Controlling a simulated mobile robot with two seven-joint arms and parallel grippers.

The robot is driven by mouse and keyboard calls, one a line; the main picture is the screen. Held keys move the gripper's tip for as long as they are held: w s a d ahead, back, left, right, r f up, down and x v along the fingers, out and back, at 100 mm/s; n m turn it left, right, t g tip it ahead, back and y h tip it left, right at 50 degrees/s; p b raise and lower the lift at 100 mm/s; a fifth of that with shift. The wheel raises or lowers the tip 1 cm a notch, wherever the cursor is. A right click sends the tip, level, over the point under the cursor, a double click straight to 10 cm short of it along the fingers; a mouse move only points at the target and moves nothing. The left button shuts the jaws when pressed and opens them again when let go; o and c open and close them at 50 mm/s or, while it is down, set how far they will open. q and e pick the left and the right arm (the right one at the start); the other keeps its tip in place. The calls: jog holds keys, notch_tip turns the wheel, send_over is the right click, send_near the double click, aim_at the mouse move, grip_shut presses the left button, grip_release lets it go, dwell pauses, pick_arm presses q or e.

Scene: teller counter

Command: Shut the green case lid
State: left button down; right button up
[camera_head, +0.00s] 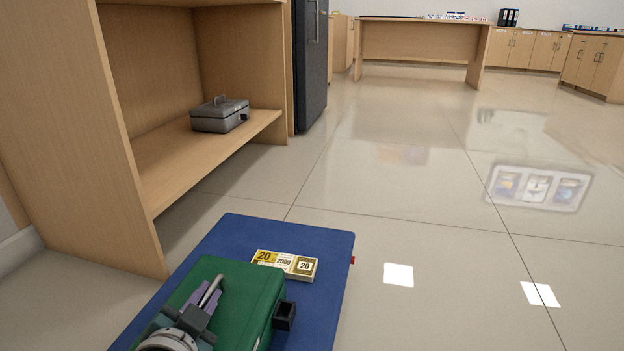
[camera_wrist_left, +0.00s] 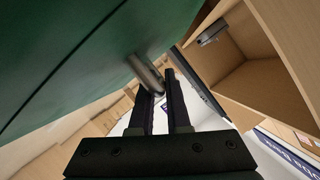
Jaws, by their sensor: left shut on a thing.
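The green case (camera_head: 262,285) stands on a blue mat (camera_head: 322,247) at the bottom of the head view. Its green upper face looks flat in that view, but I cannot make out the seam between lid and body. A grey metal handle (camera_head: 211,290) is on the green face. My left gripper (camera_head: 206,302) is over the case, shut on this handle. In the left wrist view, the two dark fingers (camera_wrist_left: 160,92) meet at the handle (camera_wrist_left: 146,74), beside the large green surface (camera_wrist_left: 70,50). My right gripper is in neither view.
A banknote bundle (camera_head: 286,264) lies on the mat just beyond the case. A black block (camera_head: 285,315) sits at the case's right side. A wooden shelf unit (camera_head: 160,172) with a grey cash box (camera_head: 220,114) stands at left. The floor to the right is open.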

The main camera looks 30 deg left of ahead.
pick_arm(q)
jog(key=c, duration=1.3)
grip_release()
jog(key=shift+s+d+f, duration=0.1)
jog(key=shift+f, duration=0.1)
jog(key=shift+o, duration=0.7)
jog(key=shift+w, duration=0.2)
jog(key=shift+r, duration=0.1)
jog(key=shift+s+d+r+p, duration=0.15)
jog(key=shift+s+r+p, duration=0.05)
jog(key=shift+s+p, duration=0.15)
jog(key=p+v, duration=0.5)
jog(key=v, duration=0.3)
jog(key=shift+s+d+r, duration=0.1)
jog(key=shift+s+d, duration=0.1)
jog(key=shift+s, duration=0.05)
jog(key=shift+s+d, duration=0.1)
jog(key=shift+s, duration=0.15)
